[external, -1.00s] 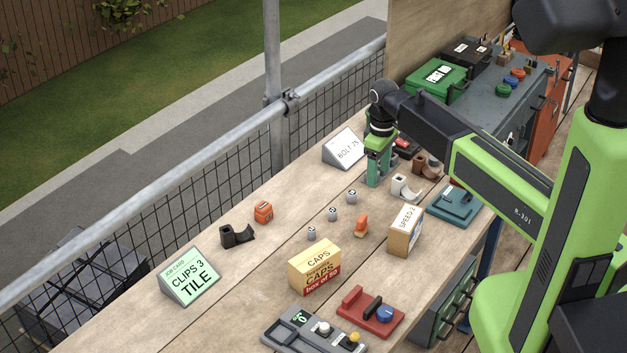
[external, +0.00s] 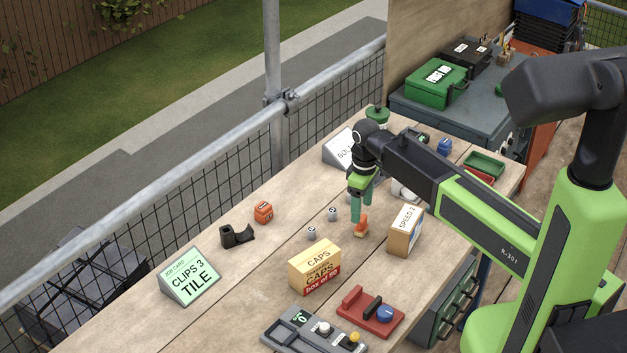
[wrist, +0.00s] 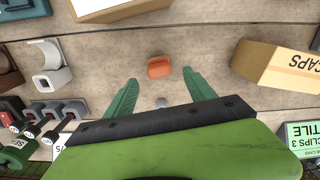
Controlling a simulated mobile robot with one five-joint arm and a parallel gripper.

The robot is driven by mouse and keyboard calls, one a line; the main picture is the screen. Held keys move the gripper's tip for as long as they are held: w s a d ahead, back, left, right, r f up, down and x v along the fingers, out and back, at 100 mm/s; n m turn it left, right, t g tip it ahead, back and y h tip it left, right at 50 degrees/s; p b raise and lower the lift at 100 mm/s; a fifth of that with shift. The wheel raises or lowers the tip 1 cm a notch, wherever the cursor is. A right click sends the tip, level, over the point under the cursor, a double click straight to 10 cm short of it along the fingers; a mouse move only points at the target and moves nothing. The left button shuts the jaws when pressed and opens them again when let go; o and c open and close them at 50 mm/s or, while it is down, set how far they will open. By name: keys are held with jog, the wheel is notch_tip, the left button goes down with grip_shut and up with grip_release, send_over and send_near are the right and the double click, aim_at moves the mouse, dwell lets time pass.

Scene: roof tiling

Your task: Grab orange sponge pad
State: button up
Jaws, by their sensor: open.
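The orange sponge pad (external: 361,229) is a small orange block on the wooden bench, left of the box marked SPEED 2. In the wrist view the pad (wrist: 159,67) lies just beyond and between my fingertips. My gripper (external: 361,218) points down with its green fingers, its tips close to the pad. In the wrist view my gripper (wrist: 160,82) has its fingers spread and nothing between them. Whether the tips are above the pad or beside it is hard to tell.
The SPEED 2 box (external: 405,231) stands close to the right of the pad. The yellow CAPS box (external: 315,267) stands nearer the camera. An orange cube (external: 263,212), a black clip (external: 236,236) and small grey pieces (external: 311,233) lie to the left. A white clip (wrist: 49,66) also shows.

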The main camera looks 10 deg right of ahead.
aim_at(362, 217)
notch_tip(362, 217, down, 6)
jog(key=b, duration=0.5)
jog(key=shift+d+f, duration=0.1)
jog(key=shift+d, duration=0.05)
jog(key=shift+r, duration=0.2)
jog(key=shift+c, duration=0.2)
grip_shut()
jog(key=shift+r, duration=0.1)
notch_tip(362, 217, up, 10)
jog(key=p, duration=1)
